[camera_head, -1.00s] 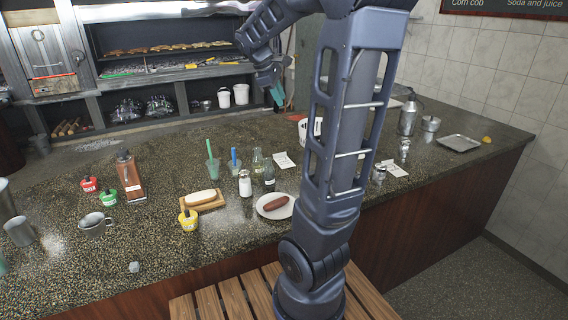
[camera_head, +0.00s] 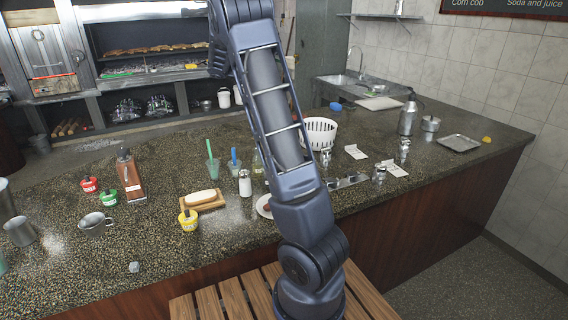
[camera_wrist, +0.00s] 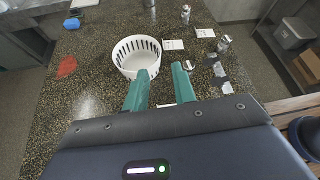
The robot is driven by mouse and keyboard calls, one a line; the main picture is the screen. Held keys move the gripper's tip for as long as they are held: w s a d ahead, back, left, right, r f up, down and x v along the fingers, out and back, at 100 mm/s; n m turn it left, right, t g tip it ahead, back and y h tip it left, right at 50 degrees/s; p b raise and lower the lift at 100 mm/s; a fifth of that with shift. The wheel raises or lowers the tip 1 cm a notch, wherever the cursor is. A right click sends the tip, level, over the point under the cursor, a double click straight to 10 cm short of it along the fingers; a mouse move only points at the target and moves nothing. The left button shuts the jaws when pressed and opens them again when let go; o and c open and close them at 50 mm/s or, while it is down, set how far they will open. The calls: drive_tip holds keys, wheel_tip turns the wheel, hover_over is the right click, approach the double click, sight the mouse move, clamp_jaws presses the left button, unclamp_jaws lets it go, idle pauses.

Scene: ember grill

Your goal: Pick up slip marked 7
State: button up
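Two white slips lie on the counter at right in the head view, one (camera_head: 356,152) behind the other (camera_head: 395,168). They also show in the wrist view, one at its upper middle (camera_wrist: 173,44) and one further right (camera_wrist: 205,33). Marks on them are too small to read, so I cannot tell which is 7. A white edge, perhaps another slip (camera_wrist: 166,106), shows low between my fingers, mostly hidden. My gripper (camera_wrist: 160,69) is open, its teal fingers apart with nothing clasped. In the head view my arm hides the gripper.
A white slotted basket (camera_head: 319,133) stands close to my fingers in the wrist view (camera_wrist: 120,57). Metal shakers (camera_head: 404,148) stand near the slips. The plate (camera_head: 263,207), bottles and cups crowd the counter's middle. A metal tray (camera_head: 458,143) lies at the right end.

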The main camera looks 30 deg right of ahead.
drive_tip(key=shift+n+h, duration=0.4)
drive_tip(key=f, duration=1)
drive_tip(key=w+f, duration=0.1)
drive_tip(key=f, duration=1.9)
drive_tip(key=shift+w+a+f, duration=0.15)
drive_tip(key=shift+w+f, duration=0.25)
drive_tip(key=shift+x, duration=2.55)
drive_tip(key=shift+c, duration=0.2)
drive_tip(key=shift+a, duration=0.1)
clamp_jaws()
